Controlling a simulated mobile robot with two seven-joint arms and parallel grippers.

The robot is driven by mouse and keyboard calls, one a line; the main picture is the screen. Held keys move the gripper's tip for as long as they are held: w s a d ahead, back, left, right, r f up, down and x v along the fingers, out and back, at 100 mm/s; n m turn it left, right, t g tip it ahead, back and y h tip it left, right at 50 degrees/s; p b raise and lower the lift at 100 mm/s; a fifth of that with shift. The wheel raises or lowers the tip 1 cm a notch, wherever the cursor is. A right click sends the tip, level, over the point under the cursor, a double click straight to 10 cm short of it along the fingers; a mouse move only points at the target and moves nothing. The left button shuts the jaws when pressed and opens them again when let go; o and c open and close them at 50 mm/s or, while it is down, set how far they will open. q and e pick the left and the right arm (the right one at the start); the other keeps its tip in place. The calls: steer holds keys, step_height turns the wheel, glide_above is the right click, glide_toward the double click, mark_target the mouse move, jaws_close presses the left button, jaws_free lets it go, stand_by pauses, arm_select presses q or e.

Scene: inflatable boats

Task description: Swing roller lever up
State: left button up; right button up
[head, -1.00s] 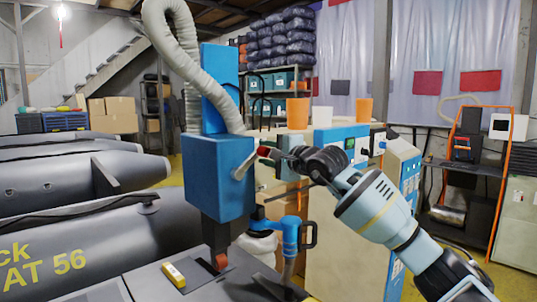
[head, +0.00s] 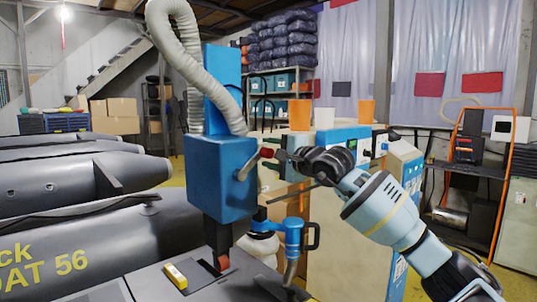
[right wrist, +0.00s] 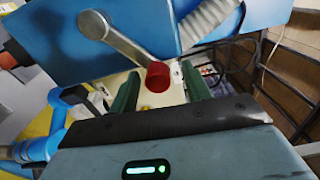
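The blue roller machine head (head: 220,178) hangs over the grey work surface in the head view. Its roller lever, a grey metal arm (head: 247,165) with a red knob (head: 266,152), slants up and to the right from the side of the blue housing. My right gripper (head: 280,155) is at the knob. In the right wrist view the red knob (right wrist: 158,77) sits between the two green fingers of the right gripper (right wrist: 160,92), with gaps visible on both sides. The lever arm (right wrist: 120,38) runs up-left to its pivot. My left gripper is not in view.
A grey corrugated hose (head: 200,60) curves above the machine. Grey inflatable boats (head: 90,225) lie at the left.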

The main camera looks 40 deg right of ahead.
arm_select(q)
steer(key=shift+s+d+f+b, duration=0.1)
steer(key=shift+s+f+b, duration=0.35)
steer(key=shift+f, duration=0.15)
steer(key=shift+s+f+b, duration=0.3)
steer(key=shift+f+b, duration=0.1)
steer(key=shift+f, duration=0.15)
arm_select(e)
steer(key=s, duration=0.7)
steer(key=shift+d, duration=0.3)
